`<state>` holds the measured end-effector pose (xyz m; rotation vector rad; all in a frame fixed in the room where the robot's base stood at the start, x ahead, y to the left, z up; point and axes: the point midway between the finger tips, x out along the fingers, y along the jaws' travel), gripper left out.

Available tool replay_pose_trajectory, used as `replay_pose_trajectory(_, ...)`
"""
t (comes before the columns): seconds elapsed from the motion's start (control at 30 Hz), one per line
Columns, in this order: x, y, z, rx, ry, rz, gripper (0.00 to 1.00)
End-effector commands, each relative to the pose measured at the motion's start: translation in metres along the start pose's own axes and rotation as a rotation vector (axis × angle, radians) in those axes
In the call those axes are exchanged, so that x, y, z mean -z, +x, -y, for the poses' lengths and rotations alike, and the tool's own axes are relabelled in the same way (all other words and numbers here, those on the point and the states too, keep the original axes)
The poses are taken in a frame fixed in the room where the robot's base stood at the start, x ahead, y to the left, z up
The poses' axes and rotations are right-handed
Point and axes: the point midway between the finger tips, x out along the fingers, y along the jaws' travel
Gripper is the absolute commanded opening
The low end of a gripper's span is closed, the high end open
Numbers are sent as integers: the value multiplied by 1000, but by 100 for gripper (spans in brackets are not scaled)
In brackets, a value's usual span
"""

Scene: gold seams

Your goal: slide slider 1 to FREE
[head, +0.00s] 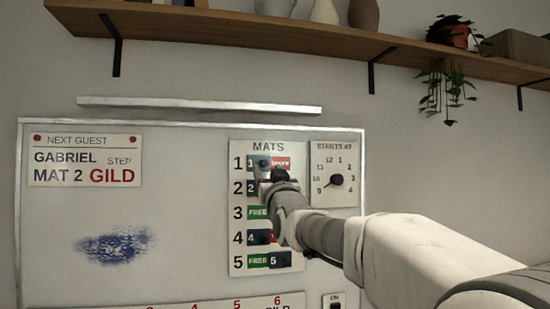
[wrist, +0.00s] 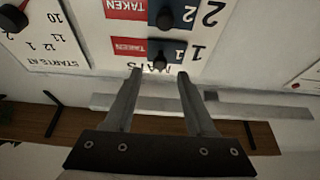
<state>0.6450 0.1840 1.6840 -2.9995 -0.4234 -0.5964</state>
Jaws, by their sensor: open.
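Slider 1 (head: 262,163) is a dark block in the top row of the MATS panel (head: 236,222). It stands at the left of its row, and the red TAKEN label (head: 282,162) shows to its right. In the upside-down wrist view, slider 1 (wrist: 171,49) has a round black knob (wrist: 160,62), with TAKEN (wrist: 130,48) to its left. My gripper (wrist: 159,73) is open, its fingertips appearing on either side of the knob; I cannot tell whether they touch the panel. In the head view my gripper (head: 274,176) covers part of rows 1 and 2.
Slider 2 (wrist: 177,14) sits close to slider 1, also with TAKEN showing. A dial panel (head: 333,190) is right of MATS. A guest card (head: 85,160) hangs at left. A metal ledge (head: 200,105) and a wooden shelf (head: 250,32) run above.

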Motion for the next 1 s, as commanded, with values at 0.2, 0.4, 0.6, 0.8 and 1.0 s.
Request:
replay_pose_trajectory(0.2,2,28,0,0,2,0,56)
replay_pose_trajectory(0.4,1,37,0,0,0,0,56)
replay_pose_trajectory(0.6,0,38,0,0,0,0,56)
replay_pose_trajectory(0.8,0,38,0,0,0,0,34)
replay_pose_trajectory(1.0,0,38,0,0,0,0,0)
